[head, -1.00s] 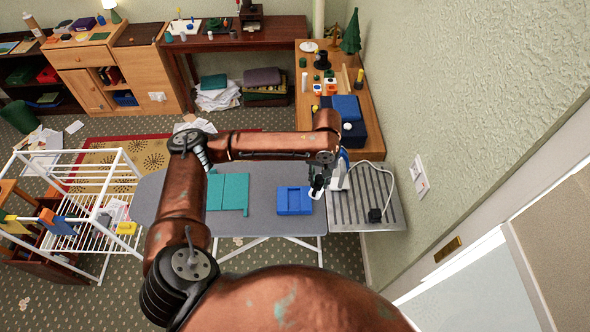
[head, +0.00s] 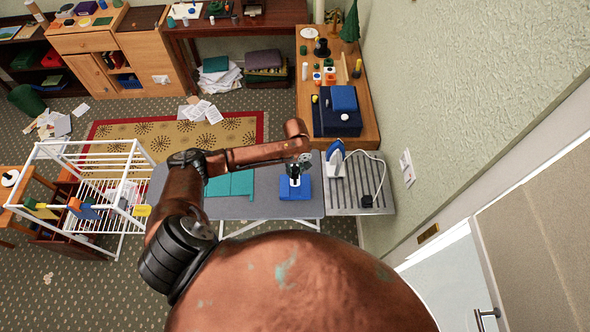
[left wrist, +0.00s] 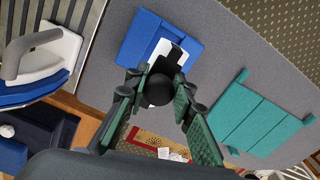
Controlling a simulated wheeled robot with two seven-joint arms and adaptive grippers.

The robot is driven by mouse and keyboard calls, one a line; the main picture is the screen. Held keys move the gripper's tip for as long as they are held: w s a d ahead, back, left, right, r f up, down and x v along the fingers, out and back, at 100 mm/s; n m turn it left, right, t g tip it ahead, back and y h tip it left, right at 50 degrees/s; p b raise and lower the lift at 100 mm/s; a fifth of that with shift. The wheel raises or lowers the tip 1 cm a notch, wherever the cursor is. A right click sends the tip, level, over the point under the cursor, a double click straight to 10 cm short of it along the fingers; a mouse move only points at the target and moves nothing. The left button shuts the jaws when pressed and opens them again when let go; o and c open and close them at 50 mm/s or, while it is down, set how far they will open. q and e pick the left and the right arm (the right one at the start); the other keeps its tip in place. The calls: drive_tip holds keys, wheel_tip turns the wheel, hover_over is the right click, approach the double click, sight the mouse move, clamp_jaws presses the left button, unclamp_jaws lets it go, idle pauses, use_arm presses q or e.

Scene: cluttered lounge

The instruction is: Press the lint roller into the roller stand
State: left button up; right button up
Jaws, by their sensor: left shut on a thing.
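The blue roller stand (head: 290,195) with a shallow recess lies on the grey ironing board (head: 255,208). It also shows in the left wrist view (left wrist: 140,35). My left gripper (head: 294,180) is over the stand, with its fingers pointing down. In the left wrist view the gripper (left wrist: 158,95) is shut around the dark handle of the lint roller (left wrist: 158,90). A white part of the roller and a dark tip show beyond the handle, over the stand. I cannot tell whether the roller touches the stand. My right gripper is not in view.
A teal folded piece (head: 230,184) lies left of the stand. A white and blue iron (head: 336,160) stands on the ribbed metal rest (head: 345,198) to the right, with its cord. A wooden table (head: 366,125) with small objects is behind. A white drying rack (head: 90,160) stands left.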

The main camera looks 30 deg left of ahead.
sight(295, 178)
use_arm(q)
drive_tip(key=shift+d, duration=0.1)
drive_tip(key=shift+f, duration=0.55)
drive_tip(key=shift+f+b, duration=1.05)
drive_tip(key=shift+f, duration=1.25)
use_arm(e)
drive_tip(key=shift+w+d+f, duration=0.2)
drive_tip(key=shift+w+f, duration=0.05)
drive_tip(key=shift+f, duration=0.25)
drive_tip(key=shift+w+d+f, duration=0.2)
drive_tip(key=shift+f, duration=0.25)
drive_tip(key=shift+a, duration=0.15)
use_arm(q)
drive_tip(key=shift+p, duration=0.3)
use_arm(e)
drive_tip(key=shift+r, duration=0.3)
use_arm(q)
drive_tip(key=shift+p, duration=0.3)
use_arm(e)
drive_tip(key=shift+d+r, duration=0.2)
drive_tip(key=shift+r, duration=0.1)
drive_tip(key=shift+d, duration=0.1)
